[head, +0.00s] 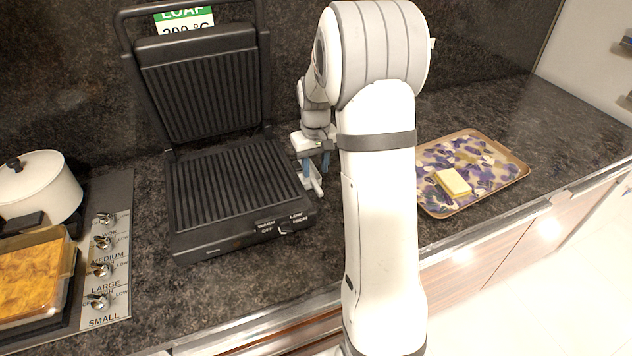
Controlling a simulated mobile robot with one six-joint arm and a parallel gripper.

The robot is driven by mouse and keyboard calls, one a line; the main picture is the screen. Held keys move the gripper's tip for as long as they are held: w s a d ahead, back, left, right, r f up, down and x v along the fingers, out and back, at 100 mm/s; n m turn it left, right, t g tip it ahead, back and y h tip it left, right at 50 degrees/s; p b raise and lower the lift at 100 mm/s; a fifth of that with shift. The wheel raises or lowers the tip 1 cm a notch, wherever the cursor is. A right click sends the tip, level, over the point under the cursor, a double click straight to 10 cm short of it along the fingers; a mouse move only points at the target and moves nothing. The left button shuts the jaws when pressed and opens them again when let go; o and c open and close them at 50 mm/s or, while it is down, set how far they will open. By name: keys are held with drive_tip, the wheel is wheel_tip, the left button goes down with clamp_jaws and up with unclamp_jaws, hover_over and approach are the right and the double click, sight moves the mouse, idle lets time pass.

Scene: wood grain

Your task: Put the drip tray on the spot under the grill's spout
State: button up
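The black grill (235,190) stands open on the dark counter, its ribbed lid raised at the back and its control knob at the front right. My gripper (315,168) is low at the grill's right side, pointing down, with two blue fingers slightly apart. A small pale piece (313,186) shows at the fingertips; I cannot tell whether it is part of the drip tray, or whether it is held. No drip tray or spout can be made out clearly. My arm hides the counter right of the gripper.
A patterned tray (505,172) with a butter block (453,183) lies right of my arm. At left are a hob panel with knobs (100,270), a white pot (40,190) and a dish of yellow-brown food (30,280). Bare counter lies before the grill.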

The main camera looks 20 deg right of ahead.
drive_tip(key=s+a+r+t, duration=0.1)
drive_tip(key=s+a+r, duration=0.6)
drive_tip(key=s+r, duration=0.45)
drive_tip(key=s+a+t, duration=0.2)
drive_tip(key=s+a, duration=0.2)
drive_tip(key=s, duration=1)
drive_tip(key=shift+s, duration=0.15)
drive_tip(key=shift+f, duration=0.1)
